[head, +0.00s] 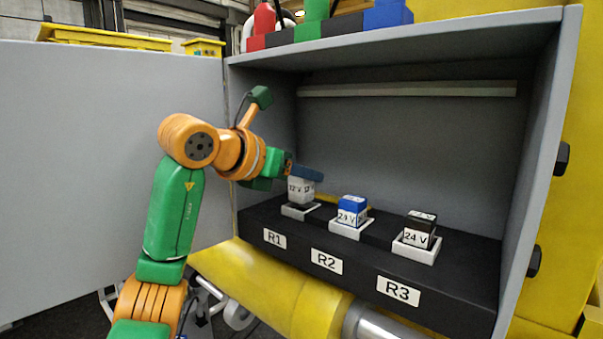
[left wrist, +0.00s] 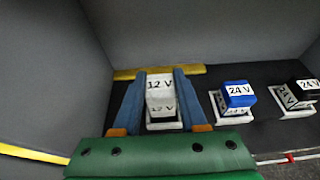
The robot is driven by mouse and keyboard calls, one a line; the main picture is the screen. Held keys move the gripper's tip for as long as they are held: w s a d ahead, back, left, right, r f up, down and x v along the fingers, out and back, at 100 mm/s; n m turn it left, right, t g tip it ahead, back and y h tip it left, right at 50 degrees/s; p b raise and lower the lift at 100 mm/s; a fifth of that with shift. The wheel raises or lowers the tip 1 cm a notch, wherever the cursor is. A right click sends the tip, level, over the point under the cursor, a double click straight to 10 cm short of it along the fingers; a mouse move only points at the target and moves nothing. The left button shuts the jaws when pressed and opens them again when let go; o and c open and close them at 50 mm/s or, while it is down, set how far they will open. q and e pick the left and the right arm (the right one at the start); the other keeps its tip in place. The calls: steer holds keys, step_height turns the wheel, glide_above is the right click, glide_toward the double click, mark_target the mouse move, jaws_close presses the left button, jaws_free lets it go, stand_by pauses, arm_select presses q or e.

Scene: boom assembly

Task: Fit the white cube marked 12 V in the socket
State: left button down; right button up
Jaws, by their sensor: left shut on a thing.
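The white cube marked 12 V (head: 301,189) is at the socket labelled R1, between the fingers of my left gripper (head: 305,172). In the left wrist view the cube (left wrist: 160,92) sits between the two blue fingers of the left gripper (left wrist: 161,98), which is shut on it. The white R1 socket (head: 299,211) is right under the cube; its rim (left wrist: 164,126) shows below the cube in the left wrist view. I cannot tell whether the cube is fully seated. My right gripper is not in view.
A blue-topped 24 V cube (head: 352,209) stands in socket R2 and a black 24 V cube (head: 420,227) in socket R3, on the black shelf block (head: 463,266). Grey cabinet walls (head: 537,150) enclose them; the open door (head: 95,180) is at left.

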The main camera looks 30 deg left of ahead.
arm_select(q)
steer(key=shift+f+b, duration=0.35)
steer(key=shift+f, duration=0.05)
steer(key=shift+f+b, duration=0.5)
steer(key=shift+f, duration=0.15)
steer(key=shift+c, duration=1.8)
jaws_free()
steer(key=b+v, duration=0.1)
steer(key=v, duration=0.6)
steer(key=shift+s, duration=0.2)
steer(key=shift+w, duration=0.1)
steer(key=shift+w, duration=0.1)
